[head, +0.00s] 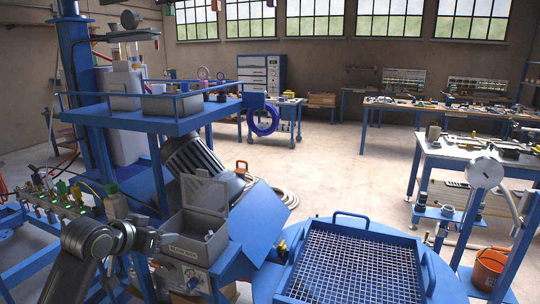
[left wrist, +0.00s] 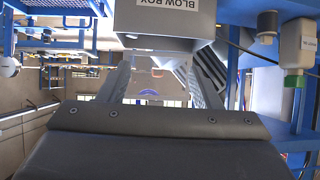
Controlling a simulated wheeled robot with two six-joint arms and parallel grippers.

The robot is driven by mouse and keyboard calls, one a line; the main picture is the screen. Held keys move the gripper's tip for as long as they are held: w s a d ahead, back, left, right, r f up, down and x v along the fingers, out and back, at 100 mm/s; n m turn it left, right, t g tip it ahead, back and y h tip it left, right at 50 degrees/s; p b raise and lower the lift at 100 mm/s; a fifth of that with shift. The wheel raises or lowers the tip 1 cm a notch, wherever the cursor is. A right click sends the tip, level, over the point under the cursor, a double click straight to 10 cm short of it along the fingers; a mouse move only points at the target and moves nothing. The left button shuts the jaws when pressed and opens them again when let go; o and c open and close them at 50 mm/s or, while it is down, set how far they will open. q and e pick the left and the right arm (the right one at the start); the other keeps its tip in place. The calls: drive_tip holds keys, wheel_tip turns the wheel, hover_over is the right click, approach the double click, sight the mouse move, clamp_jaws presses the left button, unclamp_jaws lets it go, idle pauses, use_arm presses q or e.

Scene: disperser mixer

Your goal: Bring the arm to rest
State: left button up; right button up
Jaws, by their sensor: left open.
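My left arm (head: 85,250), dark grey, comes in at the lower left of the head view. Its gripper (head: 155,240) points right, towards the grey open-topped box (head: 190,250) on the blue machine; the head view does not show whether they touch. In the left wrist view the two fingers of the gripper (left wrist: 160,82) stand apart with nothing between them. The box, labelled "BLOW BOX" (left wrist: 165,18), shows just beyond the fingers at the top. My right gripper is not in view.
A row of valves (head: 65,205) with hoses lies left of my arm. A blue-railed platform (head: 150,118) stands behind the box. A blue mesh tray (head: 355,265) is at the lower right. Open floor (head: 330,170) lies beyond, with workbenches (head: 480,150) at the right.

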use_arm(q)
drive_tip(key=s+f+n+g+y, duration=0.1)
drive_tip(key=s+f+g+y, duration=0.15)
drive_tip(key=s+f, duration=1.5)
drive_tip(key=s+a+f+n+g+y, duration=0.1)
drive_tip(key=s+f+g, duration=0.15)
drive_tip(key=s, duration=0.55)
drive_tip(key=s+a+f+n+g+y, duration=0.1)
drive_tip(key=s+f, duration=0.2)
drive_tip(key=s, duration=0.4)
drive_tip(key=s+a+f+n+g+y, duration=0.1)
drive_tip(key=s+f, duration=0.2)
drive_tip(key=s, duration=0.5)
wheel_tip(320, 180, down, 23)
drive_tip(key=a+g, duration=0.1)
drive_tip(key=s+d+f+g+h, duration=0.1)
drive_tip(key=s+f, duration=1.4)
drive_tip(key=f, duration=0.3)
drive_tip(key=shift+s+g, duration=0.2)
drive_tip(key=shift+g, duration=0.2)
